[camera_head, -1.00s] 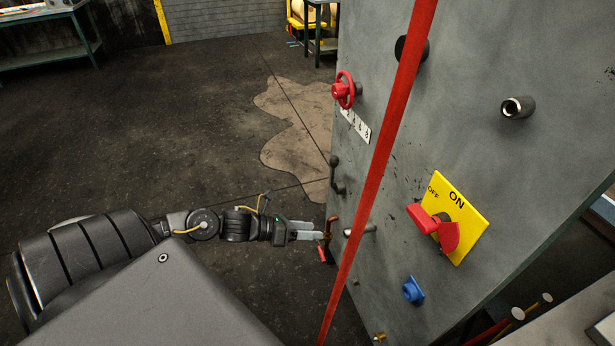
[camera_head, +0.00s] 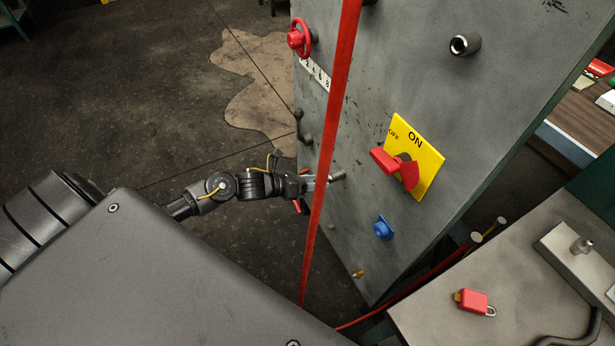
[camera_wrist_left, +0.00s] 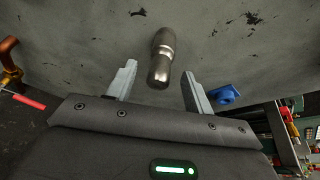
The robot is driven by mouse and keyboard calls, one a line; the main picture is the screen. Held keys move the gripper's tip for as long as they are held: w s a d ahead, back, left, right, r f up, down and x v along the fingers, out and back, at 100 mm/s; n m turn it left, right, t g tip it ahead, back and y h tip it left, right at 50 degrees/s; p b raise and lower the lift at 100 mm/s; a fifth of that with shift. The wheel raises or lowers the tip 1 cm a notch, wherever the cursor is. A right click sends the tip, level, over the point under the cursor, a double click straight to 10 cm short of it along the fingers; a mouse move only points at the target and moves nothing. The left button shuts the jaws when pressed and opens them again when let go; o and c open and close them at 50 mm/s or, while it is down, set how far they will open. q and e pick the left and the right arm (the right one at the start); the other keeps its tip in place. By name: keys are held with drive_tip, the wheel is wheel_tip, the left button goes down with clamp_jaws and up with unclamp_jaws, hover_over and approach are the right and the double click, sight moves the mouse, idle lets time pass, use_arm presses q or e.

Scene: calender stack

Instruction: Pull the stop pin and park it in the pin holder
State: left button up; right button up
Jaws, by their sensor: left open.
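The stop pin, a bare metal rod with a rounded end (camera_head: 338,176), sticks out of the grey panel low on its left part. In the left wrist view the pin (camera_wrist_left: 162,62) shows a narrow neck partway along. My left gripper (camera_head: 309,183) is at the pin, partly hidden behind a red strap in the head view. In the left wrist view its two fingers (camera_wrist_left: 158,82) are spread, one on each side of the pin, with visible gaps. A hollow metal tube (camera_head: 465,45) juts from the panel's upper right; I cannot tell if it is the pin holder. My right gripper is not in view.
The red strap (camera_head: 329,140) runs down in front of the panel (camera_head: 370,130). A yellow switch plate (camera_head: 424,160) with red handle, a blue knob (camera_head: 383,228) and a red handwheel (camera_head: 300,38) are on it. A red padlock (camera_head: 473,302) lies on the right-hand bench.

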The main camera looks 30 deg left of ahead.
use_arm(q)
clamp_jaws()
idle(0.6)
drive_tip(key=shift+s+a, duration=0.1)
drive_tip(key=shift+s+a, duration=0.5)
drive_tip(key=shift+s, duration=0.35)
drive_tip(key=shift+s+a, duration=0.45)
drive_tip(key=shift+s, duration=0.35)
drive_tip(key=shift+s+a, duration=0.5)
drive_tip(key=shift+s, duration=0.35)
